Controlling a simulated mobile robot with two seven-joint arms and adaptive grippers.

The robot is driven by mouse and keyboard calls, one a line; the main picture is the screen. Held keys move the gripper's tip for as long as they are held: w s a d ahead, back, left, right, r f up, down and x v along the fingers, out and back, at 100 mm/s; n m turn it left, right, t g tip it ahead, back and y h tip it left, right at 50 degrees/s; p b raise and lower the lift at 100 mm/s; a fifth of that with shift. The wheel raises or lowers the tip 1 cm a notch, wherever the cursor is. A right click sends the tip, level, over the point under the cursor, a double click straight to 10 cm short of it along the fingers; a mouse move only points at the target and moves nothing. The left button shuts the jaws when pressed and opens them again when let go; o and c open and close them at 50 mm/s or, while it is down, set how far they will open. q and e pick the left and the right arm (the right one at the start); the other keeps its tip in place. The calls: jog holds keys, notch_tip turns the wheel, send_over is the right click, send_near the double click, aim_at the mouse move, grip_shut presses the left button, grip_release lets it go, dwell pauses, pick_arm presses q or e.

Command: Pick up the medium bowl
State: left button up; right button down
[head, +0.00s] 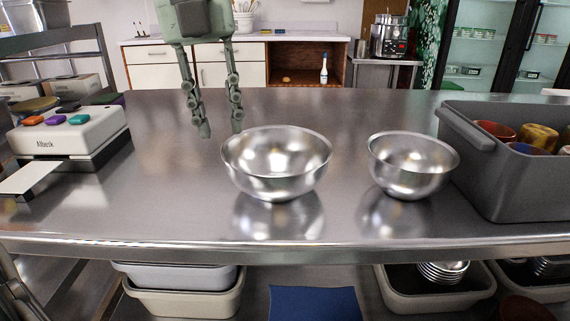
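Two shiny steel bowls stand upright and apart on the steel table in the head view. The wider bowl (277,180) is in the middle, and a smaller bowl (412,180) is to its right. No label shows which one is the medium bowl. Both look empty. My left gripper (221,130) points down at the far left side of the wider bowl, with its two fingers spread and nothing between them. Its right fingertip is close to that bowl's rim; I cannot tell whether it touches. My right gripper is not in view.
A grey bin (500,180) with several cups stands right of the smaller bowl, close to it. A white label machine (70,135) with coloured buttons is at the left. The table (160,205) is clear in front of the bowls. Tubs (185,302) sit on the shelf below.

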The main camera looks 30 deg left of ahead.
aim_at(224, 153)
pick_arm(q)
notch_tip(224, 153, down, 6)
jog(key=shift+d+r, duration=0.1)
jog(key=shift+r, duration=0.1)
grip_shut()
